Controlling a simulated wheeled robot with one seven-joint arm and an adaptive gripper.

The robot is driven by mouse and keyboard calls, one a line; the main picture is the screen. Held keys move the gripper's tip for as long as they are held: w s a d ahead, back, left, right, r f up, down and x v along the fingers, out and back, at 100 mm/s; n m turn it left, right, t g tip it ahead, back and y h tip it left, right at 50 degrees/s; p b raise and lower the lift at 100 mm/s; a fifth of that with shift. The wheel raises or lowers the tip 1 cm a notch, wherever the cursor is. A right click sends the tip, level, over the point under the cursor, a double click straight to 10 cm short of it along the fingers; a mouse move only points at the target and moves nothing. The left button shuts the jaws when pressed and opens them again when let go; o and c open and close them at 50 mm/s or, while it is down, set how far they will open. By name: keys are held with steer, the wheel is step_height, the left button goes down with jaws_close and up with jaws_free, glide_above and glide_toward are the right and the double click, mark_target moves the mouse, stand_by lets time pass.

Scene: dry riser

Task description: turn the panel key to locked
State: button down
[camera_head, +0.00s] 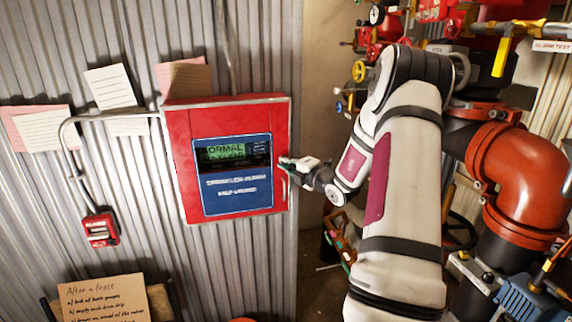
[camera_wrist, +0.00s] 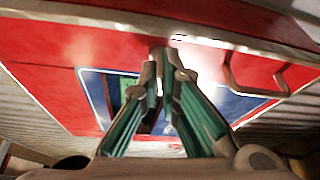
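The red alarm panel (camera_head: 183,150) is mounted on the corrugated wall, with a blue face (camera_head: 240,190) and a lit green display that reads partly "ORMAL". In the wrist view the red panel (camera_wrist: 50,95) fills much of the picture, seen at a steep angle. My gripper (camera_head: 287,165) is at the panel's right edge. In the wrist view my gripper (camera_wrist: 166,72) has its fingers close together around a thin grey piece, apparently the panel key (camera_wrist: 158,58). The fingertips cover most of it, so its turned position cannot be read.
A wire handle (camera_wrist: 257,88) sticks out from the panel beside my fingers. A small red call box (camera_head: 100,230) and paper notes (camera_head: 110,87) are on the wall at left. Red pipework (camera_head: 520,165) and valves stand close on the right.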

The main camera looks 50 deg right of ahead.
steer(key=n+g+b, duration=0.1)
steer(key=n+b, duration=0.1)
steer(key=n, duration=0.1)
steer(key=shift+w+n+g+h, duration=0.15)
steer(key=shift+n+g+h, duration=0.15)
steer(key=shift+g, duration=0.1)
steer(key=n+g+h+b, duration=0.1)
steer(key=n+b, duration=0.1)
steer(key=b, duration=0.2)
steer(key=shift+w+a+n, duration=0.1)
steer(key=shift+n, duration=0.3)
steer(key=n+g+h+b, duration=0.2)
steer(key=n+b, duration=0.1)
steer(key=b, duration=0.4)
steer(key=shift+a, duration=0.1)
steer(key=n+b, duration=0.2)
steer(key=b, duration=0.1)
steer(key=shift+r+g+h+b, duration=0.1)
steer(key=shift+g+h+b, duration=0.3)
steer(key=c, duration=1.8)
jaws_free()
steer(key=shift+r, duration=0.1)
